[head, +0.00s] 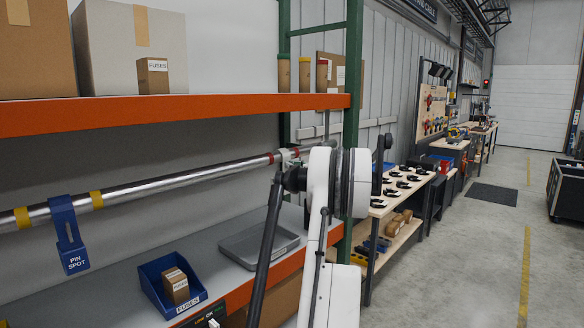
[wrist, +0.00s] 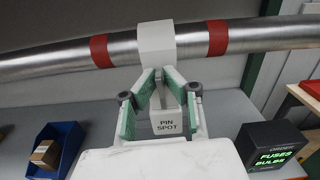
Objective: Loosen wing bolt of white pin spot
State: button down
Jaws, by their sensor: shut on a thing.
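The white pin spot clamp (wrist: 156,42) wraps the metal pipe (wrist: 60,60) between two red bands in the wrist view. Its white tag (wrist: 168,127) reads PIN SPOT and hangs below, between my fingers. My gripper (wrist: 159,73) has its green-padded fingers closed in just under the clamp, at the wing bolt. The bolt itself is mostly hidden by the fingertips. In the head view the white clamp (head: 285,154) is small, at the pipe's right end, largely covered by my arm. A blue pin spot (head: 70,235) hangs from the pipe at the left, between yellow bands.
Below the pipe, the grey shelf holds a blue bin (head: 171,287) with a fuses box and a grey tray (head: 259,246). An orange shelf beam (head: 180,111) runs above. A dark box with green lettering (wrist: 270,146) stands at the right. A green upright (head: 353,60) is close by.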

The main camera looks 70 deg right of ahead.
jog(key=shift+w+a+f+n+b, duration=0.15)
jog(key=shift+n+b, duration=0.8)
jog(key=shift+n, duration=1.95)
jog(key=shift+a+f+n+b, duration=0.25)
jog(key=shift+n+b, duration=0.75)
jog(key=shift+n, duration=1.9)
jog(key=shift+w+a+f+n+b, duration=0.15)
jog(key=shift+n+b, duration=0.8)
jog(key=shift+n, duration=1.95)
jog(key=c, duration=1.9)
grip_release()
jog(key=shift+s, duration=0.15)
jog(key=v, duration=1.2)
